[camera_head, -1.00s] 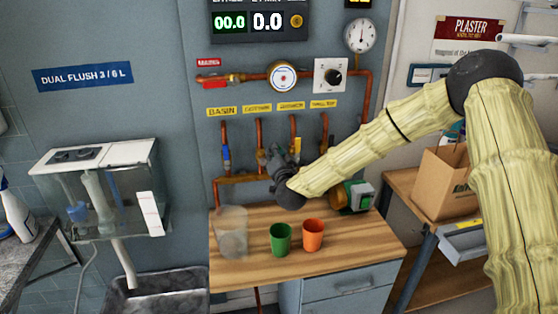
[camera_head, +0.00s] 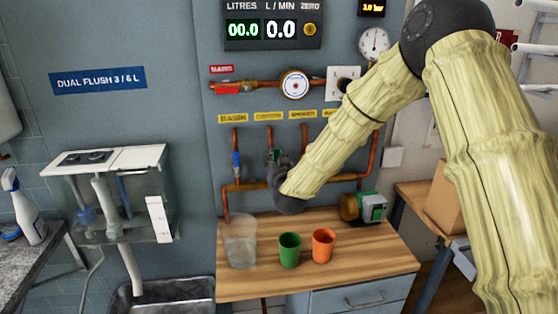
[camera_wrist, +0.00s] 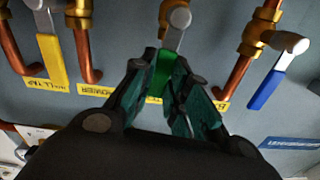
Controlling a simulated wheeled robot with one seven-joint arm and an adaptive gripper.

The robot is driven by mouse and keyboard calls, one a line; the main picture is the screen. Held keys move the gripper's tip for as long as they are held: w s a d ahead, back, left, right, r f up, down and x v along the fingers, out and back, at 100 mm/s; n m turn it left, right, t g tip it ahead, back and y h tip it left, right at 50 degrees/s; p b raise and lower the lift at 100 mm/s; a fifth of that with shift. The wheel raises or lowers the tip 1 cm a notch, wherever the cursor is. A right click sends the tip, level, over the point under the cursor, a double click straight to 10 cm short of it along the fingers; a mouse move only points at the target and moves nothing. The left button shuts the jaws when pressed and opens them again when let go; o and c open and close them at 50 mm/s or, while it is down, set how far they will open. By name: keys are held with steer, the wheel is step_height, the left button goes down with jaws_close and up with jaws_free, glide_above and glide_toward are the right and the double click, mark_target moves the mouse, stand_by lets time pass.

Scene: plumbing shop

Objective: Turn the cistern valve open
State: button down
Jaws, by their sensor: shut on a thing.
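The cistern valve has a green lever (camera_wrist: 163,72) on a brass body in the wrist view, under a copper pipe row. My gripper (camera_wrist: 166,82) is shut on this lever, a finger on each side. The lever points away from its pivot, toward the label row, slightly tilted. In the head view my gripper (camera_head: 277,160) is at the second pipe, below the yellow CISTERN label (camera_head: 268,115). It and my wrist hide most of the valve there.
The basin valve's blue lever (camera_wrist: 268,88) and a yellow lever (camera_wrist: 50,60) flank the green one. Below stand a clear beaker (camera_head: 240,240), green cup (camera_head: 289,250) and orange cup (camera_head: 323,245) on the wooden bench (camera_head: 350,268). A cistern tank (camera_head: 110,195) hangs left.

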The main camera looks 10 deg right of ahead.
steer(key=shift+f, duration=0.2)
steer(key=c, duration=1.4)
jaws_free()
steer(key=shift+r, duration=0.1)
steer(key=s, duration=1.2)
steer(key=shift+d, duration=0.2)
